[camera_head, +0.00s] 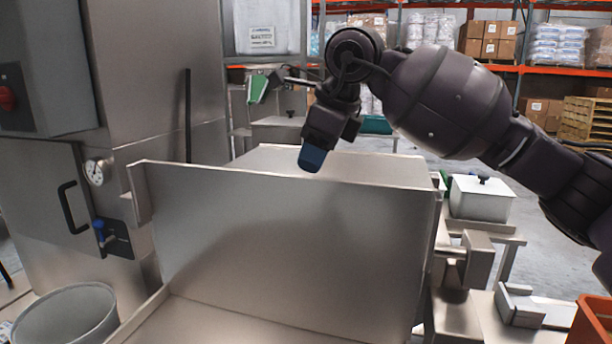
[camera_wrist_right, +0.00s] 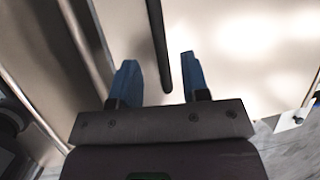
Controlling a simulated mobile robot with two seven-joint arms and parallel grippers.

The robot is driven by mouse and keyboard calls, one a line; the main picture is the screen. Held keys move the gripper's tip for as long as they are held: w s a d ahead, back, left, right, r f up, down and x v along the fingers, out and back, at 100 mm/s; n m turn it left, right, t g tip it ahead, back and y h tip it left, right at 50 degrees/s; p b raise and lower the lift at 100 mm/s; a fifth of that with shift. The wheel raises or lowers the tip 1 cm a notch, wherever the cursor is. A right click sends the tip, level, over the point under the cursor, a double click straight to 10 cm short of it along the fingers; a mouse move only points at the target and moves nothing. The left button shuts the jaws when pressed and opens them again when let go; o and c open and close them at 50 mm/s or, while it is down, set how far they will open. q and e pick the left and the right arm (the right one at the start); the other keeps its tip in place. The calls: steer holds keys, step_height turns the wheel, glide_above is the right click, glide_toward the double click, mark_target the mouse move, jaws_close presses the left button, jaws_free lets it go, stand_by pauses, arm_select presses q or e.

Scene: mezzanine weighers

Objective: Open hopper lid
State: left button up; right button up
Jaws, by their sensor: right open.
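A broad steel panel (camera_head: 290,240) stands steeply in the middle of the head view; I cannot tell whether it is the hopper lid or a hopper wall. Another pale steel surface (camera_head: 385,168) shows behind its top edge. My right gripper (camera_head: 312,160) points down just above that top edge, its blue fingers seen edge-on. In the right wrist view its fingers (camera_wrist_right: 160,82) are apart, with the end of a black bar (camera_wrist_right: 158,45) between them in the picture. Contact with the bar is not clear. My left gripper is out of view.
A steel cabinet with a gauge (camera_head: 97,172) and black handle (camera_head: 73,207) stands at the left. A round bin (camera_head: 68,318) is at the lower left. A lidded white box (camera_head: 481,200) and an orange bin (camera_head: 590,322) are at the right. Pallet racks stand behind.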

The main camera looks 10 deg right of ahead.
steer(key=x, duration=0.4)
steer(key=shift+b, duration=0.4)
jaws_close()
